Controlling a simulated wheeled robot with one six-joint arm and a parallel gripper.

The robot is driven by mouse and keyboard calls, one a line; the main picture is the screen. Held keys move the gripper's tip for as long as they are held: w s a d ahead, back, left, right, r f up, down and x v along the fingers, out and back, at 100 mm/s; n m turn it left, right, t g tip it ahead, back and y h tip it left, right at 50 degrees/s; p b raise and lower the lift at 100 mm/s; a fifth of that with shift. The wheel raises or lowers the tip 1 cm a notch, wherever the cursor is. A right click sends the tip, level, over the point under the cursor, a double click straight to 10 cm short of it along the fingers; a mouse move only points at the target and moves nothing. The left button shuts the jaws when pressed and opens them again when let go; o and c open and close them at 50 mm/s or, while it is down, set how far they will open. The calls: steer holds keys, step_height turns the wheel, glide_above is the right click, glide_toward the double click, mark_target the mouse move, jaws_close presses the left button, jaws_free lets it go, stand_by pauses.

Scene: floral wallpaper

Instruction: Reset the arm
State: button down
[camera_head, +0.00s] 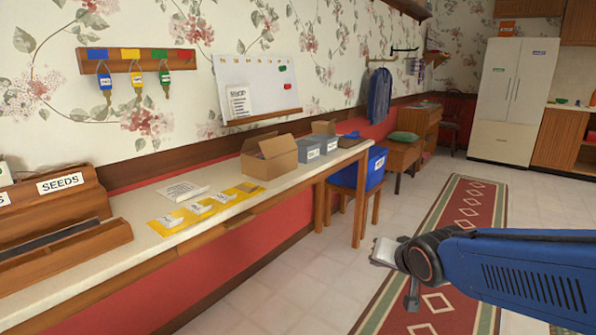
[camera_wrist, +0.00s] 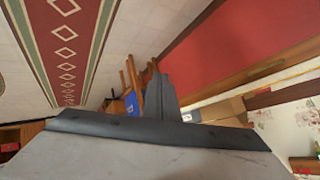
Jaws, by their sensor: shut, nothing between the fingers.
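My blue arm (camera_head: 510,270) reaches in from the right edge of the head view, over the floor and the runner rug, apart from the long counter. Its end is turned so that the fingers cannot be made out clearly there. In the wrist view my gripper (camera_wrist: 163,95) shows as dark grey fingers standing close together above its wide grey body. It is shut and holds nothing. The wrist view is tilted, with the rug on the left and the red wall on the right.
The long counter (camera_head: 140,212) along the left wall carries an open cardboard box (camera_head: 270,160), grey bins (camera_head: 309,150), yellow mats and a wooden SEEDS rack (camera_head: 62,190). A blue bin (camera_head: 375,167) sits on a stool beyond it. The red runner rug (camera_head: 455,205) and tiled floor are clear.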

steer(key=s+d+n+g+h, duration=0.1)
steer(key=s+d, duration=0.3)
steer(key=s, duration=0.7)
steer(key=s+d+f+n+g, duration=0.1)
steer(key=s+d+g, duration=0.3)
steer(key=s, duration=0.7)
steer(key=shift+s+d+f+n+h, duration=0.2)
steer(key=shift+s+d+n+h, duration=0.2)
steer(key=shift+n, duration=0.4)
